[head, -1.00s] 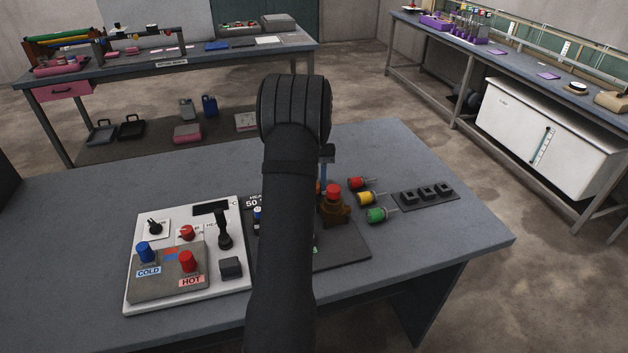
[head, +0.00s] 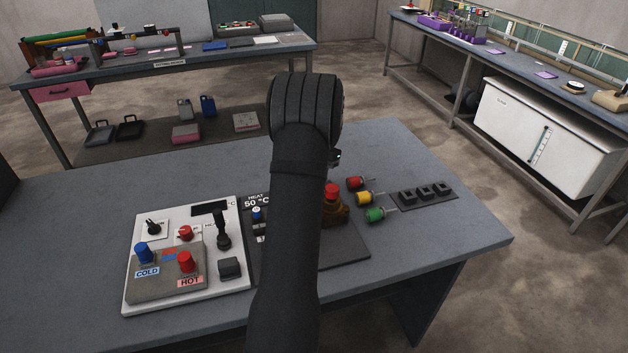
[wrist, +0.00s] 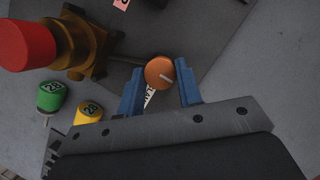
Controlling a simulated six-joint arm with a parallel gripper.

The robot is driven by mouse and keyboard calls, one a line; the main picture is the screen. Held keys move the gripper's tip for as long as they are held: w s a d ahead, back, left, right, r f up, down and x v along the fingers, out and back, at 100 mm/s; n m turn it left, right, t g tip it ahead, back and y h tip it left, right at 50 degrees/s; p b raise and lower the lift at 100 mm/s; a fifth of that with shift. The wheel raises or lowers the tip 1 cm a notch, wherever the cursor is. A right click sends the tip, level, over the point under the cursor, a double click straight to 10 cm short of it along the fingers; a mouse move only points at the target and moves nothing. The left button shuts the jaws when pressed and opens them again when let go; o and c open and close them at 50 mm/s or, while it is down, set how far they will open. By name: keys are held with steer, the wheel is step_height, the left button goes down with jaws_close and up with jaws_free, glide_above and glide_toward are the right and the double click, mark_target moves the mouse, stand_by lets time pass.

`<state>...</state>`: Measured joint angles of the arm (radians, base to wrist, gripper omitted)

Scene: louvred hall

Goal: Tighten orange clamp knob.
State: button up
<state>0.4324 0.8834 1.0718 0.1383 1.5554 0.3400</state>
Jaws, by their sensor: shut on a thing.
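The orange clamp knob (wrist: 160,73) is a round cap with a pale line mark across its right side, seen in the wrist view. My gripper (wrist: 159,70) has one blue finger on each side of the knob and is shut on it. A thin grey rod runs behind the knob toward a brass valve body (wrist: 92,45) with a red cap (wrist: 24,44). In the head view my arm hides the knob and fingers; the red-capped brass fitting (head: 335,213) shows just right of the arm.
Red (head: 355,182), yellow (head: 364,198) and green (head: 376,215) plugs lie right of the fitting, beside a black socket strip (head: 427,193). A white panel (head: 140,300) with COLD and HOT knobs stands left of my arm.

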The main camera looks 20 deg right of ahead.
steer(key=o, duration=1)
steer(key=v, duration=1.2)
steer(key=shift+a, duration=0.1)
steer(key=x, duration=1.2)
